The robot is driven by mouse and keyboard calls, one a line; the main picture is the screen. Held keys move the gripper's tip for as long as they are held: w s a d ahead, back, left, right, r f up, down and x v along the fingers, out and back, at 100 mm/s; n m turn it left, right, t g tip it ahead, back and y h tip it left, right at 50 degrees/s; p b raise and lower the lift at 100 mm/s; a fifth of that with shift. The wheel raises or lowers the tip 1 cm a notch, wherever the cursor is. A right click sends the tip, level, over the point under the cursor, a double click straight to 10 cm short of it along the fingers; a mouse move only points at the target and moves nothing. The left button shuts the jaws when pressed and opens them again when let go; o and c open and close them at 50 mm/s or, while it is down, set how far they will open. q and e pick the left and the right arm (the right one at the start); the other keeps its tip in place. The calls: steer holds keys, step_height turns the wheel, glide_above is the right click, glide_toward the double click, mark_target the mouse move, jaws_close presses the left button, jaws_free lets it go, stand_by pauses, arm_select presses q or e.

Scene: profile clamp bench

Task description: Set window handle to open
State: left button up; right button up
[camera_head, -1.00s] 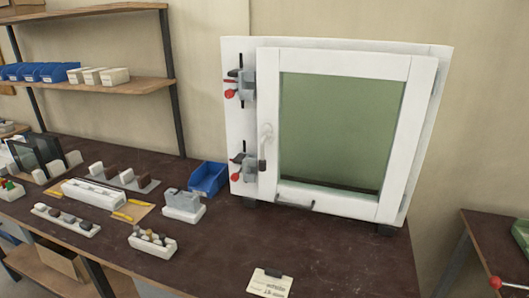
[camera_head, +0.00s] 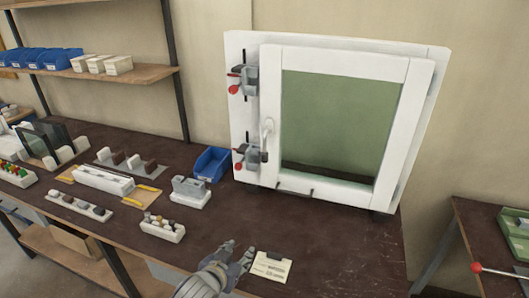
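The white-framed window (camera_head: 345,58) stands upright on the dark bench, its sash closed in the frame as far as I can see. The window handle (camera_head: 266,138) is on the left stile of the sash, pale at the top, with its lever pointing down. Two grey clamps with red knobs, an upper one (camera_head: 248,79) and a lower one (camera_head: 250,153), sit on the left frame edge. My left gripper (camera_head: 240,252) is at the bottom, low over the bench front, well below the handle. Its fingers look apart with nothing between them. My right gripper is out of view.
A label card (camera_head: 271,267) lies just right of my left gripper. A blue bin (camera_head: 211,163), a grey block on a white base (camera_head: 190,192) and a white parts holder (camera_head: 162,228) stand to the left. The bench (camera_head: 330,240) before the window is mostly clear.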

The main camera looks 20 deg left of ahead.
arm_select(q)
steer(key=w+a+r+t, duration=0.1)
steer(key=w+r+t, duration=0.2)
steer(key=w+r, duration=0.45)
steer(key=m+t+h, duration=0.1)
steer(key=t+h, duration=0.2)
glide_toward(263, 157)
steer(key=w, duration=0.3)
steer(key=w+d+p, duration=0.1)
steer(key=w, duration=0.2)
steer(key=w+p, duration=0.1)
steer(key=w, duration=0.1)
steer(key=shift+w+d, duration=0.25)
steer(key=shift+w, duration=0.05)
steer(key=shift+w+d+f, duration=0.1)
steer(key=shift+w+d, duration=0.05)
steer(key=shift+w, duration=0.45)
steer(key=shift+w+d, duration=0.1)
steer(key=shift+w, duration=0.5)
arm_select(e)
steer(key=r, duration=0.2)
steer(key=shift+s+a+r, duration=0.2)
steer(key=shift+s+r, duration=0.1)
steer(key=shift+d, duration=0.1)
arm_select(q)
jaws_close()
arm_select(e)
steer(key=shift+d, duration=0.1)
